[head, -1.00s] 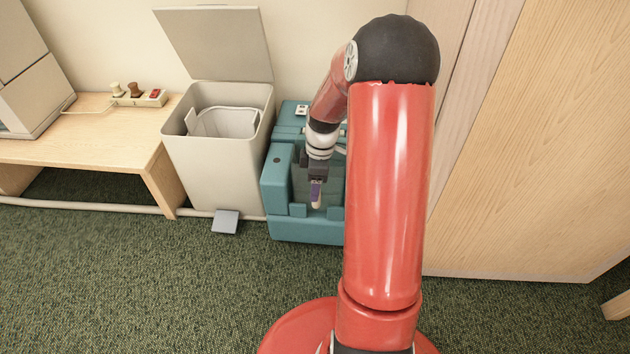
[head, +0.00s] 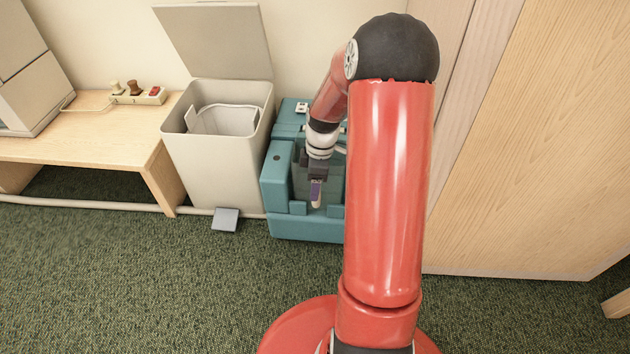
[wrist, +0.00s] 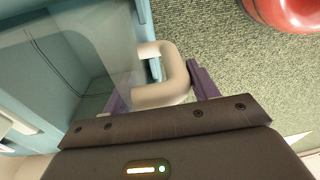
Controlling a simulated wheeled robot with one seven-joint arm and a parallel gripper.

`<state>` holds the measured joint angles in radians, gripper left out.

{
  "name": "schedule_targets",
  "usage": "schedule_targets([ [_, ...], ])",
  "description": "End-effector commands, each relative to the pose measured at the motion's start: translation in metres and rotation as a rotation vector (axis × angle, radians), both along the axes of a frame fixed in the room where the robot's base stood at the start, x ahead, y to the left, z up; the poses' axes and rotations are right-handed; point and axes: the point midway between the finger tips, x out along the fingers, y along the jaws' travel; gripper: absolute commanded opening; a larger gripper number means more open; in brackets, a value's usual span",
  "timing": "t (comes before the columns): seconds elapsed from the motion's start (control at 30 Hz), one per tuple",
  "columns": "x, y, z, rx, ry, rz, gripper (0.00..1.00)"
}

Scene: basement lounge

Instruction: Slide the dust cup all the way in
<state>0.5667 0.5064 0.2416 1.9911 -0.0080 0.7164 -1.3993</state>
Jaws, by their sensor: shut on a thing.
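The dust cup (wrist: 97,42) is a clear, see-through container with a cream loop handle (wrist: 174,85). It sits within the front recess of a teal machine (head: 281,175), between its side walls. The wrist view shows my gripper (wrist: 160,90) shut on the handle, with one purple finger on each side. In the head view my gripper (head: 316,190) points down at the machine's front, with the cream handle end just below the fingers. My arm hides the machine's right part. How deep the cup sits cannot be told clearly.
A beige bin (head: 219,165) with its lid raised stands close to the machine's left, with a grey pedal (head: 225,220) in front. A wooden bench (head: 90,143) is farther left. A wooden cabinet (head: 530,150) stands at right. The green carpet (head: 150,285) in front is clear.

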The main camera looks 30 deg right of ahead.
Motion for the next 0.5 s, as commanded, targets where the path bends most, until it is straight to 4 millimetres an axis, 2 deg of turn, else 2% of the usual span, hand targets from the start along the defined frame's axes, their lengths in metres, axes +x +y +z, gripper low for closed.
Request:
schedule_targets([
  [0.07,0.0002,-0.0001,0.0004,0.000,-0.001,0.000,0.33],
  [0.1,0.0003,-0.0001,0.0005,0.000,-0.001,0.000,0.63],
  [0.27,0.0002,-0.0001,0.0004,0.000,-0.001,0.000,0.84],
  [0.5,-0.0002,0.0000,0.0000,0.000,0.001,0.000,0.84],
])
